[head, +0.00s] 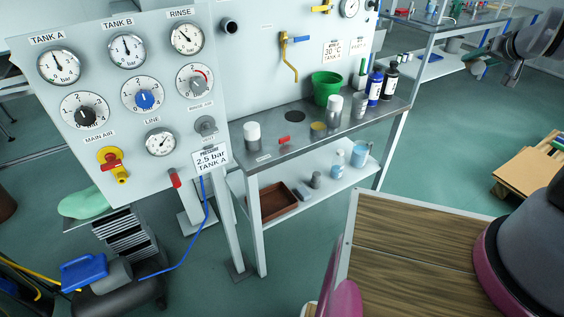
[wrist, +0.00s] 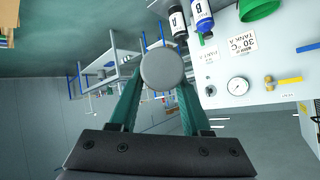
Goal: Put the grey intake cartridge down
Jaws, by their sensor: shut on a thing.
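My gripper (wrist: 160,75) is shut on the grey intake cartridge (wrist: 162,69), whose round, plain end shows between the two green fingers in the wrist view. In the head view my gripper (head: 482,63) is at the upper right, in the air in front of the far shelving and to the right of the bench. I cannot make out the cartridge clearly there. The grey metal bench top (head: 305,147) runs beside the gauge panel. A dark round spot (head: 294,116) lies on it, with bare metal around it.
On the bench stand a white-topped cylinder (head: 252,134), a red piece (head: 285,140), a green bucket (head: 326,88), a blue bottle (head: 374,88) and a black bottle (head: 390,80). The lower shelf holds a brown tray (head: 276,203) and a blue mug (head: 360,153). A wooden pallet (head: 530,173) is right.

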